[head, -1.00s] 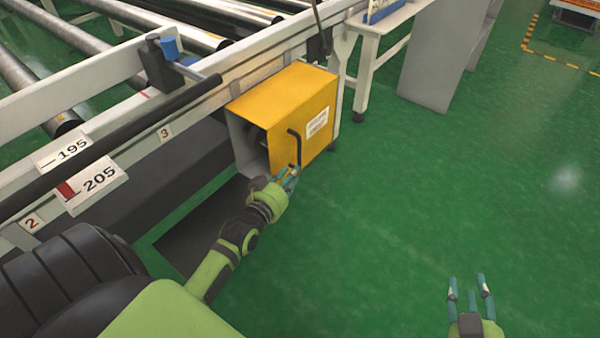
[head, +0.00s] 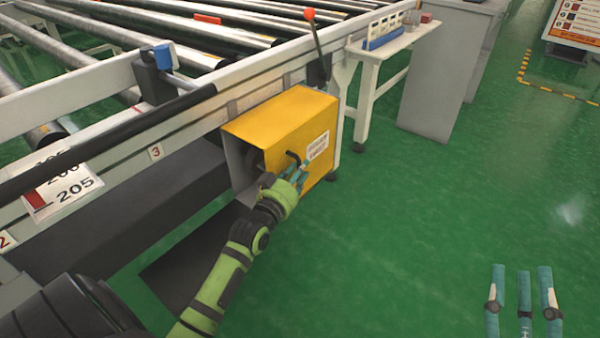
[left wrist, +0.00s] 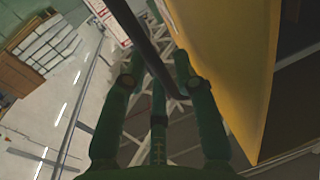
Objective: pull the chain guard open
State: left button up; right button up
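The yellow chain guard (head: 255,127) is a box under the side of the roller conveyor, with a white label on its front. Its left side is open and shows a dark inside. A black bent handle (head: 291,155) is on the front face; its lower part is hidden by my left gripper (head: 300,174). In the left wrist view the black handle bar (left wrist: 146,45) runs between the spread fingers of the left gripper (left wrist: 157,75), with gaps beside it, and the yellow guard (left wrist: 235,60) is to the right. My right gripper (head: 524,280) is open and empty, above the floor at lower right.
The roller conveyor (head: 215,50) fills the upper left, with a black bar along its side and a red-knobbed lever (head: 316,42). A white side table (head: 385,47) and a grey cabinet (head: 440,75) stand behind the guard. Green floor (head: 420,220) is clear to the right.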

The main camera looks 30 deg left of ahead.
pick_arm(q)
jog(key=shift+w, duration=0.4)
pick_arm(e)
jog(key=shift+s+a+r+t+y, duration=0.1)
jog(key=shift+s+r+t+y, duration=0.3)
jog(key=shift+r, duration=0.3)
pick_arm(q)
grip_shut()
